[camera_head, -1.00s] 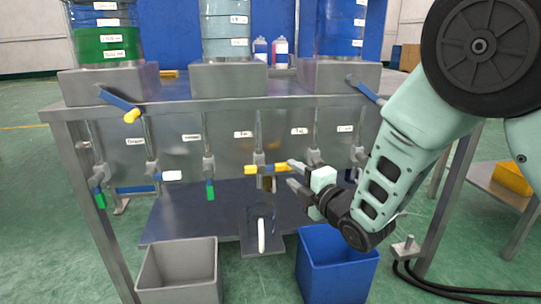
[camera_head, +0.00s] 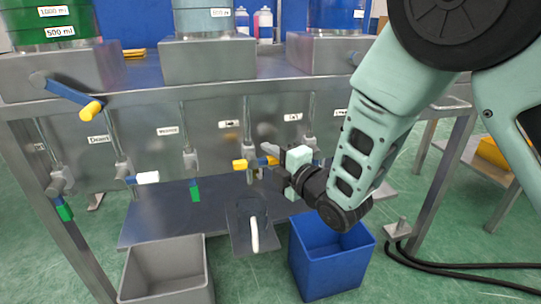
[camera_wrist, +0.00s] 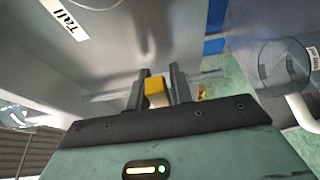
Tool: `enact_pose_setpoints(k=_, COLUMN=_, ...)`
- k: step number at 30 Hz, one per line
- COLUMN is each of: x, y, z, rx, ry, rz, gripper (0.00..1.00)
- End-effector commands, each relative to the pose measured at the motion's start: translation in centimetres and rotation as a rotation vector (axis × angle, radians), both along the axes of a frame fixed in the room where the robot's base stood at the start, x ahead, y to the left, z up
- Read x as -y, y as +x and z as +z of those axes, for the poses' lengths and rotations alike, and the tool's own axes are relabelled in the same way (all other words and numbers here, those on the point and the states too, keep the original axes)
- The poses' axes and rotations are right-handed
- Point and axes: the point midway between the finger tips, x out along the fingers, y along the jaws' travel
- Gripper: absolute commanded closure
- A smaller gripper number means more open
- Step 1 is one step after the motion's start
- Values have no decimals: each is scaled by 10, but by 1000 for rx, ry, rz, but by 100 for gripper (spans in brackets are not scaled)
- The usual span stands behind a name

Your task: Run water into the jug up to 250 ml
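The clear jug (camera_head: 246,208) stands on a dark stand under the middle tap, its white handle (camera_head: 254,235) towards me. It also shows at the right of the wrist view (camera_wrist: 283,68). I cannot make out any water level in it. The tap's yellow handle (camera_head: 240,165) lies crosswise above the jug. My gripper (camera_head: 270,160) is at the right end of this handle, fingers open on either side of it. In the wrist view the yellow end (camera_wrist: 156,92) sits between the two fingertips; whether they touch it is unclear.
Other taps with white (camera_head: 148,178) and green (camera_head: 195,191) handles hang to the left. A blue lever with a yellow end (camera_head: 90,108) sticks out at upper left. A grey bin (camera_head: 165,255) and a blue bin (camera_head: 330,265) stand on the floor in front.

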Motion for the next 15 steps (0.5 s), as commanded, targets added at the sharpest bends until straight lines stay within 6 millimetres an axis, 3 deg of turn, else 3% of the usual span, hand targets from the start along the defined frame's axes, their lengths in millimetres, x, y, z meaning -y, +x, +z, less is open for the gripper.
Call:
enact_pose_setpoints(k=1, x=0, y=0, z=0, rx=0, ry=0, rz=0, gripper=93)
enact_pose_setpoints(k=2, x=0, y=0, z=0, rx=0, ry=0, rz=0, gripper=100)
enact_pose_setpoints(k=8, x=0, y=0, z=-2, rx=-4, ry=12, rz=-1, gripper=100)
enact_pose_setpoints(k=15, x=0, y=1, z=-18, rx=-57, ry=205, rz=-2, gripper=100)
